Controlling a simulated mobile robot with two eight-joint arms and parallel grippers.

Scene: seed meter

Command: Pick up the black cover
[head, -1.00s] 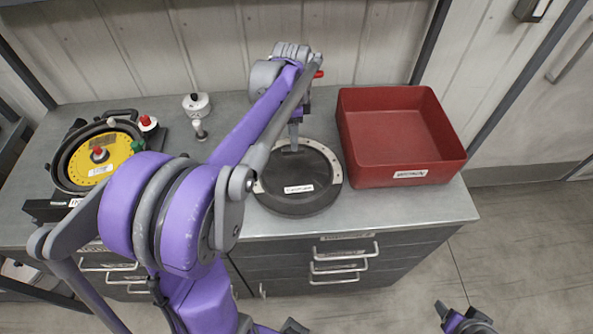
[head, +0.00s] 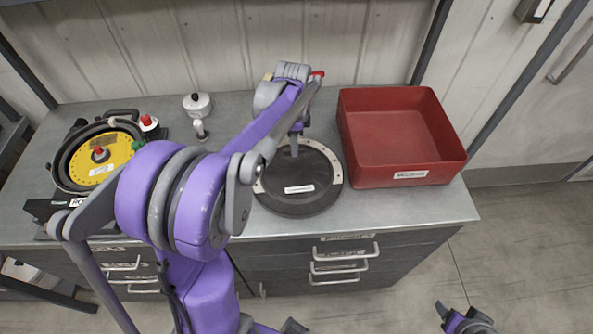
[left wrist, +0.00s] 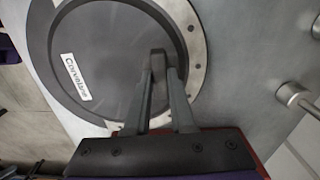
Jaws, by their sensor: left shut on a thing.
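The black cover (head: 305,203) is a round dark disc with a white label, lying on a light grey ring with holes (head: 333,163) on the bench. It also shows in the left wrist view (left wrist: 105,60). My left gripper (head: 294,152) reaches down over the cover's far part. In the left wrist view, its fingers (left wrist: 160,62) are shut on a raised part of the cover. The fingers hide most of that part. I cannot see a clear gap under the cover. My right gripper (head: 462,318) shows in part at the bottom right, away from the bench.
A red bin (head: 400,180) stands close right of the cover. At the left is a round device with a yellow plate (head: 115,153) and coloured knobs. A small white pot (head: 197,105) and a white-topped piece (head: 200,130) stand behind. Drawers with handles (head: 340,266) are below.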

